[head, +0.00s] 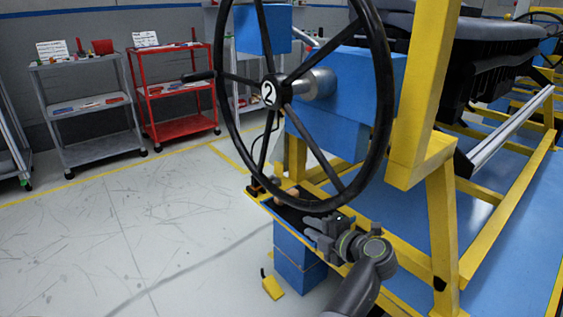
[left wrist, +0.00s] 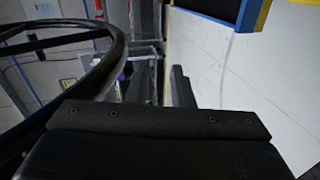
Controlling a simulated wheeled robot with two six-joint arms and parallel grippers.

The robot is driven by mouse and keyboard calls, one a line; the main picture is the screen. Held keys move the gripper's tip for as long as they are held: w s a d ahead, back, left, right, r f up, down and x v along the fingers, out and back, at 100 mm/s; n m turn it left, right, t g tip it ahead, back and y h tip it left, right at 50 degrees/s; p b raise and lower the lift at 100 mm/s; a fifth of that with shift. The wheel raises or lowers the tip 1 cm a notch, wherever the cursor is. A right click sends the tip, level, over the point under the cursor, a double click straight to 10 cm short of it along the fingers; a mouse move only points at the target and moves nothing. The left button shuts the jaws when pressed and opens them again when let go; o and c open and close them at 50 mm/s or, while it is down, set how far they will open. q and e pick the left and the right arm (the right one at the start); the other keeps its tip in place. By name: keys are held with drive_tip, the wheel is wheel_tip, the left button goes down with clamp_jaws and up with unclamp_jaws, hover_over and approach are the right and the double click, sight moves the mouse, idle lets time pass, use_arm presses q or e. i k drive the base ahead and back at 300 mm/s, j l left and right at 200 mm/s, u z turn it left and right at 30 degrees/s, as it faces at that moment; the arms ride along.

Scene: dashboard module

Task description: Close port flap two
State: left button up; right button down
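A black steering wheel (head: 374,152) with a round "2" label on its hub (head: 269,94) stands in front of a blue box. No port flap can be made out with certainty. A small yellow piece (head: 272,287) with a black tip sits tilted low beside a blue post, and I cannot tell whether it is a flap. My left gripper (head: 318,228) is just below the wheel's lower rim, at the edge of a dark panel (head: 290,212). Its fingers are apart and empty; they also show in the left wrist view (left wrist: 158,88). My right gripper is not in view.
A yellow frame (head: 425,95) rises right of the wheel, with blue flooring behind. The wheel rim also runs close along the left in the left wrist view (left wrist: 105,62). A grey cart (head: 95,110) and red cart (head: 175,95) stand at the back left. The floor at left is clear.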

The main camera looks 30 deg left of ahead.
sight(279, 168)
drive_tip(key=i+j, duration=0.25)
drive_tip(key=i, duration=0.15)
drive_tip(key=i+j, duration=0.3)
drive_tip(key=i, duration=0.15)
